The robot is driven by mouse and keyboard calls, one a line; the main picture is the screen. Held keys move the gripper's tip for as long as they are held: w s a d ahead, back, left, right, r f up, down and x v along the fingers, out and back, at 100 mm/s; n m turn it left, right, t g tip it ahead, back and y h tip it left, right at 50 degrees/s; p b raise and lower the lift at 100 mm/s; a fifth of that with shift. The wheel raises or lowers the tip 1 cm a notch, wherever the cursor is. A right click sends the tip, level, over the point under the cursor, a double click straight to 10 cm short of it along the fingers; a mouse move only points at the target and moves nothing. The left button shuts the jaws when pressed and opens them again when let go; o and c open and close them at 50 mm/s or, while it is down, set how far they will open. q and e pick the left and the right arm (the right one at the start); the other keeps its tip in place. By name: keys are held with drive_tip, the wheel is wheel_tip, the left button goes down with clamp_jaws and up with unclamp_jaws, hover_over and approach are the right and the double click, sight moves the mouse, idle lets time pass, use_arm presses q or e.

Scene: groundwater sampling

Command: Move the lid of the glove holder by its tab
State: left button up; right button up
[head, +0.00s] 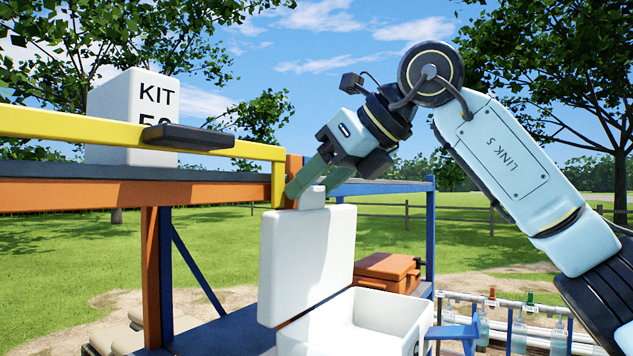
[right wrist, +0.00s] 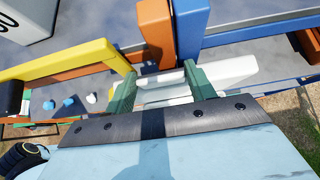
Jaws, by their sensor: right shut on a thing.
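The glove holder (head: 403,330) is a white open box at the bottom middle of the head view; its lower part is cut off by the frame. Its white lid (head: 307,262) stands about upright at the box's left back side. A small white tab (head: 312,198) sticks up from the lid's top edge. My right gripper (head: 303,186) reaches down from the upper right, its green fingers shut on the tab. In the right wrist view, the green fingers (right wrist: 160,84) stand on either side of white material. My left gripper is not in view.
A yellow rail (head: 60,124) with a dark handle (head: 188,137) and an orange post stand close left of my right gripper. A white KIT box (head: 133,115) sits on the upper shelf. An orange case (head: 388,270) lies behind the holder. Tubes (head: 545,335) hang at the lower right.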

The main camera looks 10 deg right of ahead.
drive_tip(key=o, duration=1.2)
drive_tip(key=shift+d+r, duration=0.15)
drive_tip(key=shift+r, duration=0.25)
drive_tip(key=shift+c, duration=0.2)
drive_tip(key=shift+o, duration=1)
drive_tip(key=shift+s, duration=0.15)
drive_tip(key=shift+o, duration=0.2)
drive_tip(key=shift+f, duration=0.2)
drive_tip(key=b+v, duration=0.2)
drive_tip(key=v, duration=1.1)
drive_tip(key=shift+d, duration=0.2)
